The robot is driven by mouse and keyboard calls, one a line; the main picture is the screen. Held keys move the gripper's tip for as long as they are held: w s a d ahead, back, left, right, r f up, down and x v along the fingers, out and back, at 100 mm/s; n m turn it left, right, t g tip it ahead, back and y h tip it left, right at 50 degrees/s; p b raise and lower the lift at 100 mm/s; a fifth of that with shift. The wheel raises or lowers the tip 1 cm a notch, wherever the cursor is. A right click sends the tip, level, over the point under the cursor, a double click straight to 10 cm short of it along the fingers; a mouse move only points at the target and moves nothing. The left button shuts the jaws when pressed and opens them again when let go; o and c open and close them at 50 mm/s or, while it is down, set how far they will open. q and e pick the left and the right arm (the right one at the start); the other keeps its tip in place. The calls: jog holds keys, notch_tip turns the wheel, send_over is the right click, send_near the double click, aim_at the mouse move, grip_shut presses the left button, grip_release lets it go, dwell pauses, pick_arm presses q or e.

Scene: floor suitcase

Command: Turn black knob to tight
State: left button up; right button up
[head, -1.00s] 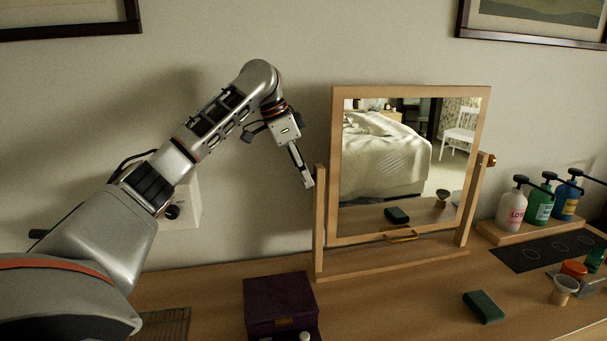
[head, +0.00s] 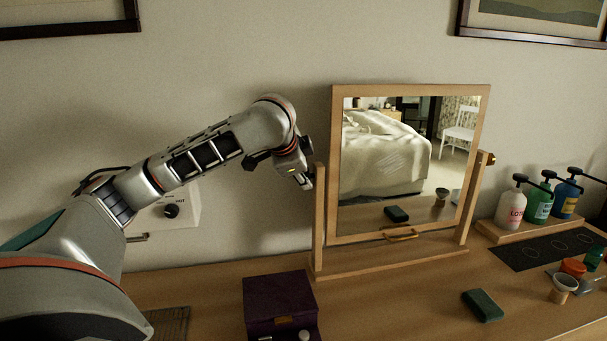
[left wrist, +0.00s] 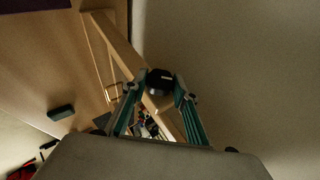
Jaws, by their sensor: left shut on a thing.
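The black knob (left wrist: 160,82) sits at the side of the wooden mirror stand's post (left wrist: 118,45) in the left wrist view. It has a short pale mark on its face. My left gripper (left wrist: 161,88) has its green-sided fingers on either side of the knob and is shut on it. In the head view my left gripper (head: 307,182) is at the upper end of the left post (head: 319,215), where the knob is hidden behind it. The framed mirror (head: 385,165) stands near upright. My right gripper is in neither view.
A white wall box with another black dial (head: 171,211) is behind my left arm. A purple box (head: 280,303) and a green block (head: 483,306) are on the wooden top. Pump bottles (head: 510,208) stand right of the mirror.

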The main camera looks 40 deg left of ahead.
pick_arm(q)
jog(key=shift+s+d+f+m+t+y, duration=0.1)
jog(key=shift+f+m+t+y, duration=0.15)
jog(key=shift+t+y, duration=0.35)
jog(key=shift+s+d+f+m+t+y, duration=0.15)
jog(key=shift+m+t+y, duration=0.1)
jog(key=shift+t+y, duration=0.35)
jog(key=shift+f+m+t+y+b, duration=0.2)
jog(key=shift+m+t+y+b, duration=0.1)
jog(key=shift+t+y+b, duration=0.55)
jog(key=shift+t+b, duration=0.4)
jog(key=shift+t, duration=0.05)
jog(key=shift+m+y+b, duration=0.3)
jog(key=shift+y+b, duration=0.05)
jog(key=shift+y, duration=0.1)
jog(key=shift+w+a+r+t, duration=0.1)
jog(key=shift+r+t, duration=0.05)
jog(key=shift+t, duration=0.35)
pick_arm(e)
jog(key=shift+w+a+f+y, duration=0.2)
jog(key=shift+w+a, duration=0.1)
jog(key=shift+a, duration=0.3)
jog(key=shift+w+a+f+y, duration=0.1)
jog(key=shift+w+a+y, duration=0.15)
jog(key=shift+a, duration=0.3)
pick_arm(q)
jog(key=o, duration=1.1)
jog(key=shift+c, duration=0.2)
